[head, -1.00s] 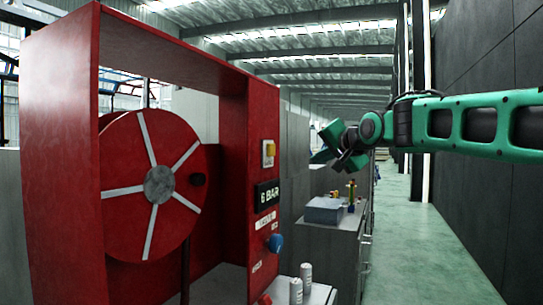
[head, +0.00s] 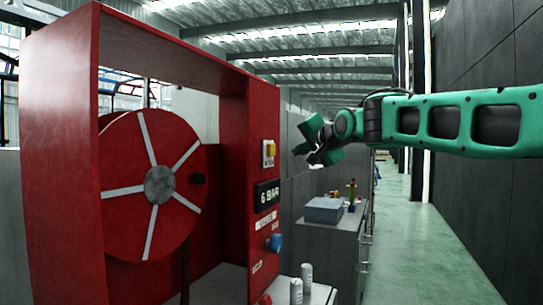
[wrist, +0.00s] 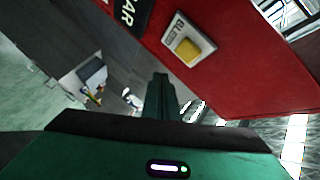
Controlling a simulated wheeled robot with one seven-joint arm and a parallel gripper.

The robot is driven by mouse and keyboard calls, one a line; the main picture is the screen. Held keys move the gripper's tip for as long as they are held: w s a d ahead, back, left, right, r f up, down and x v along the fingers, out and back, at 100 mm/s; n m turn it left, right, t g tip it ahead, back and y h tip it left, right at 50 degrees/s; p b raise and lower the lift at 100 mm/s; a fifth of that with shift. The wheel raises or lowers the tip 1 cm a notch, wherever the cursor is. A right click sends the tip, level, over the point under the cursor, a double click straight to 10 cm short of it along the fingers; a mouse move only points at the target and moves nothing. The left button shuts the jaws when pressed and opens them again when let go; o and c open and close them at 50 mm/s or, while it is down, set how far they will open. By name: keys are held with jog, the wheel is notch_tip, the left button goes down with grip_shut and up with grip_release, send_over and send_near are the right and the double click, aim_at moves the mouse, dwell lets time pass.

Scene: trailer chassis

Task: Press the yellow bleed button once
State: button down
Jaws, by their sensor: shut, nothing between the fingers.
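The yellow bleed button (head: 269,149) sits on a pale plate on the side panel of the red cabinet (head: 64,170). In the wrist view the button (wrist: 187,49) shows as a yellow square with lettering beside it, above and to the right of the fingers. My gripper (head: 312,157) is to the right of the button in the head view, apart from the panel. In the wrist view my gripper (wrist: 161,82) shows its fingers together with nothing between them.
Below the button are a black "6 BAR" display (head: 267,194) and a blue knob (head: 275,243). A red reel (head: 125,190) stands inside the cabinet. A grey box (head: 323,210) rests on a bench to the right. The green floor (head: 400,240) is clear.

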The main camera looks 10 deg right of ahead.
aim_at(275, 152)
jog(key=shift+w+a, duration=0.65)
jog(key=shift+a, duration=0.25)
jog(key=shift+w+a, duration=0.65)
jog(key=shift+a, duration=0.2)
dwell(0.4)
jog(key=shift+a, duration=0.2)
dwell(0.3)
jog(key=shift+w+a, duration=0.1)
jog(key=shift+a, duration=0.1)
jog(key=shift+w+a, duration=0.3)
jog(key=shift+a, duration=0.1)
dwell(0.9)
jog(key=shift+s+d, duration=0.1)
jog(key=shift+d, duration=0.05)
jog(key=shift+s+d, duration=0.4)
jog(key=shift+d, duration=0.25)
jog(key=shift+s+d, duration=0.75)
jog(key=shift+d, duration=0.25)
jog(key=shift+s+d, duration=0.75)
jog(key=shift+d, duration=0.25)
